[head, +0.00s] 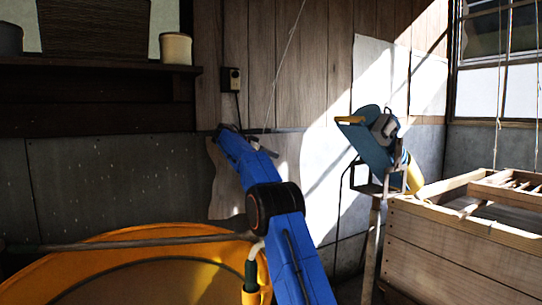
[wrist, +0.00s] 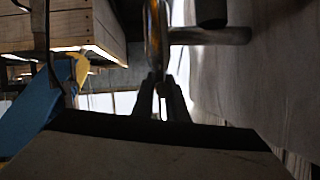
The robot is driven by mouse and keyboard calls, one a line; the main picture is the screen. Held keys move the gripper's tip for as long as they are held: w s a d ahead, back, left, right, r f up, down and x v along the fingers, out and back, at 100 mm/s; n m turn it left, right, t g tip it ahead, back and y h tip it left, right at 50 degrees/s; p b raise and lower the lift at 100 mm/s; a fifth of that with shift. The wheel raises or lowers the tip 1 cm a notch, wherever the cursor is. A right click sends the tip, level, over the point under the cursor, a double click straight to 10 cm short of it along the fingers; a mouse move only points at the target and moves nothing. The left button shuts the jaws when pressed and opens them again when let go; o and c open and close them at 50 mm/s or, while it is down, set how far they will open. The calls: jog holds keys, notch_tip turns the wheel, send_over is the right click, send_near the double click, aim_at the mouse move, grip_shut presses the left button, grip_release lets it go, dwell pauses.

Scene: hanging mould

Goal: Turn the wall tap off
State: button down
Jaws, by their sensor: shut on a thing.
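The wall tap shows close up in the wrist view. Its narrow, brass-coloured handle (wrist: 155,35) stands edge-on between my fingers, and a grey stem or pipe (wrist: 215,36) runs from near it towards the wall at the right. My gripper (wrist: 159,88) is shut on the handle; how the handle is turned is hard to tell. In the head view my blue arm reaches to the wooden wall, and its wrist hides most of the tap and the fingers.
A yellow round tub (head: 200,280) stands at the front left under a dark shelf (head: 100,75). A blue tilted machine on a stand (head: 378,145) and a wooden crate (head: 450,250) are at the right. A small box (head: 231,80) is on the wall above my arm.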

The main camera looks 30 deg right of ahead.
jog(key=shift+f+m+g, duration=0.1)
jog(key=shift+m+g, duration=0.3)
jog(key=c, duration=1.8)
grip_release()
jog(key=shift+o, duration=0.2)
jog(key=v, duration=1.7)
jog(key=shift+a, duration=0.2)
